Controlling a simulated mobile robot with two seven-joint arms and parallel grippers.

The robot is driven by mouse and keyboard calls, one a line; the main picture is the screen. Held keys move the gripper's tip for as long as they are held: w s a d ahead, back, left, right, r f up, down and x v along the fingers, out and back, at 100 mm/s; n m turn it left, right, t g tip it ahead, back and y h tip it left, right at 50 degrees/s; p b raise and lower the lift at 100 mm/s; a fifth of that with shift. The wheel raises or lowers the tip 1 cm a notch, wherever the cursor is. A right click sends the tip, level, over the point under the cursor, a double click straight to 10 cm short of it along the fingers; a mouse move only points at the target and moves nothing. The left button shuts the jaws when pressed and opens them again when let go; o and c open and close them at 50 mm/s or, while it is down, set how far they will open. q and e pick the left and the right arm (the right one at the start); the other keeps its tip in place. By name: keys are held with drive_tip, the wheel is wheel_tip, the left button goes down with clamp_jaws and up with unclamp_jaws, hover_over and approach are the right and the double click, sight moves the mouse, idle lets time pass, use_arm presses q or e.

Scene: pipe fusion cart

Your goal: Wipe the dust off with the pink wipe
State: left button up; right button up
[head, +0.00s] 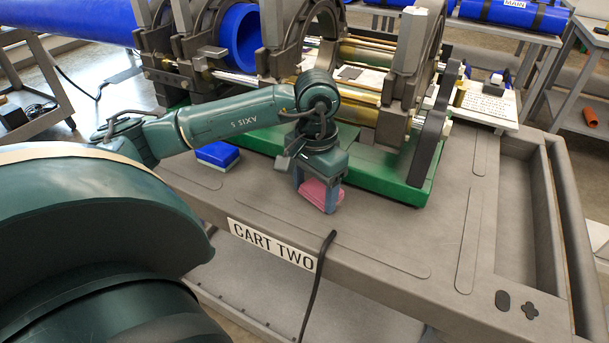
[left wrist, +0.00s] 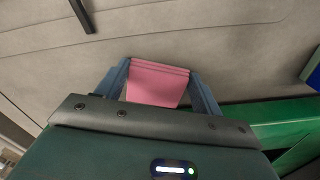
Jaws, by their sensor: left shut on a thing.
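The pink wipe (head: 321,194) is a small folded pad. It is between the fingers of my left gripper (head: 319,190), just at or above the grey cart top near its front edge; I cannot tell whether it touches the surface. In the left wrist view the pink wipe (left wrist: 158,82) fills the gap between the two blue-grey fingers of the left gripper (left wrist: 160,85), which is shut on it. No dust can be made out on the visible surfaces. My right gripper is not in view.
The grey cart (head: 465,240) carries a green-based fusion machine (head: 385,180) right behind the gripper. A blue block with a pale base (head: 217,154) lies left of the gripper. The cart top is clear to the right.

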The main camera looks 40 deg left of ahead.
use_arm(q)
drive_tip(key=shift+w+d+f+b, duration=0.15)
drive_tip(key=shift+w+d, duration=0.1)
drive_tip(key=shift+d, duration=0.75)
drive_tip(key=shift+w+d+b, duration=0.15)
drive_tip(key=shift+w+d, duration=0.05)
drive_tip(key=shift+d, duration=0.8)
drive_tip(key=shift+r+p, duration=1.7)
drive_tip(key=shift+r, duration=1.35)
wheel_tip(320, 180, up, 3)
drive_tip(key=shift+p, duration=0.65)
